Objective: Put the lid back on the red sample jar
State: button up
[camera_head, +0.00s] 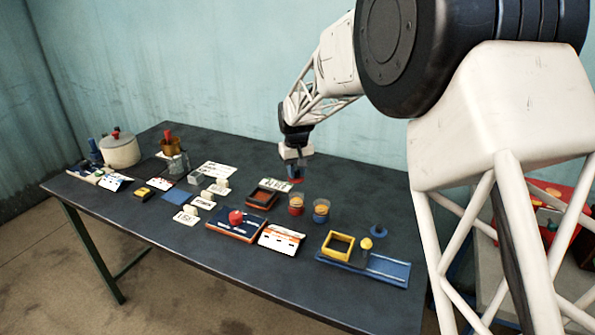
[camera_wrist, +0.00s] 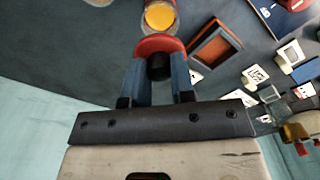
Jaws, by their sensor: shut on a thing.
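My gripper (camera_head: 295,172) is shut on the black knob of a red lid (camera_wrist: 160,44); the lid is raised above the table. Its two blue fingers (camera_wrist: 157,82) grip the knob from both sides in the wrist view. The red sample jar (camera_head: 296,205) stands open on the table, in front of and below my gripper, with orange-yellow contents. In the wrist view the jar (camera_wrist: 160,16) lies just beyond the lid, which overlaps its near edge in the picture. I see a gap between lid and jar in the head view.
An open blue jar (camera_head: 321,212) stands right beside the red one. A blue lid (camera_head: 378,231) lies farther right. A dark tray with an orange-brown inside (camera_head: 262,194) is to the left. A yellow frame (camera_head: 338,244) and blue rail tray (camera_head: 385,269) stand in front right.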

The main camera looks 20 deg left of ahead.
aim_at(296, 196)
jog(key=shift+f, duration=0.25)
jog(key=shift+f, duration=2.95)
jog(key=shift+f, duration=0.2)
dwell(0.8)
jog(key=o, duration=1.5)
jog(key=shift+c, duration=0.2)
jog(key=shift+r, duration=0.2)
jog(key=shift+r, duration=3.3)
